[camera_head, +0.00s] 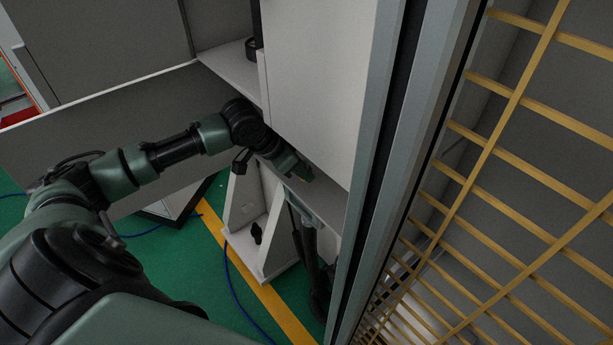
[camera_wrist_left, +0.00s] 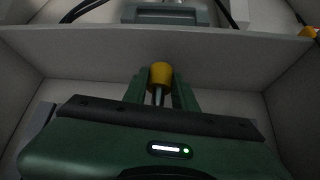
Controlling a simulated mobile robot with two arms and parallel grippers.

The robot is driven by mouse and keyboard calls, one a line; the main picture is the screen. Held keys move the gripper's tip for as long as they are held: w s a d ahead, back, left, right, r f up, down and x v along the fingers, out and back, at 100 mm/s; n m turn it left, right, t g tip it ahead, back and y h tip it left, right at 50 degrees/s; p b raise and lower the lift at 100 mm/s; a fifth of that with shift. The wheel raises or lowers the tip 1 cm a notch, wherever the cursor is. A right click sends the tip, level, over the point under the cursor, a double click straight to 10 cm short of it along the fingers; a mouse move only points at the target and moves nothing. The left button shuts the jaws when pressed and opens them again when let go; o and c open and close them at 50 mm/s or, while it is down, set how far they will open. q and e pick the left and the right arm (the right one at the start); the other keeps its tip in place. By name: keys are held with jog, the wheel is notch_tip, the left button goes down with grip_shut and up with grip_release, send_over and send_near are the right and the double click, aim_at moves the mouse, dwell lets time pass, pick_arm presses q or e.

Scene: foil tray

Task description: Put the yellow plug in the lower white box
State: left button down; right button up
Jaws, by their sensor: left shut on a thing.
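The yellow plug (camera_wrist_left: 160,76) is between the fingers of my left gripper (camera_wrist_left: 160,92) in the left wrist view. A metal pin shows on its near side. The left gripper is shut on it. Pale grey-white box walls (camera_wrist_left: 228,60) surround the gripper in this view, and a wall or ledge runs across just beyond the plug. I cannot tell whether the plug touches it. In the head view, my left gripper (camera_head: 300,173) reaches in under a white panel (camera_head: 318,85), which partly hides it. The plug is hardly visible there. My right gripper is not seen.
A second yellow item (camera_wrist_left: 308,32) sits at the right edge of the wrist view, beyond the ledge. A grey-green fixture (camera_wrist_left: 168,13) and black cables lie beyond. In the head view, a metal post (camera_head: 385,150) and yellow grating (camera_head: 520,100) stand right. Green floor is at lower left.

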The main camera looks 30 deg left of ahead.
pick_arm(q)
jog(key=shift+w+d, duration=0.35)
jog(key=shift+w, duration=0.3)
jog(key=shift+f, duration=1.75)
jog(key=c, duration=1.1)
grip_release()
jog(key=shift+f, duration=0.1)
jog(key=shift+s+a+r, duration=0.2)
jog(key=shift+s+r, duration=0.05)
jog(key=shift+r, duration=0.2)
jog(key=shift+v, duration=5.6)
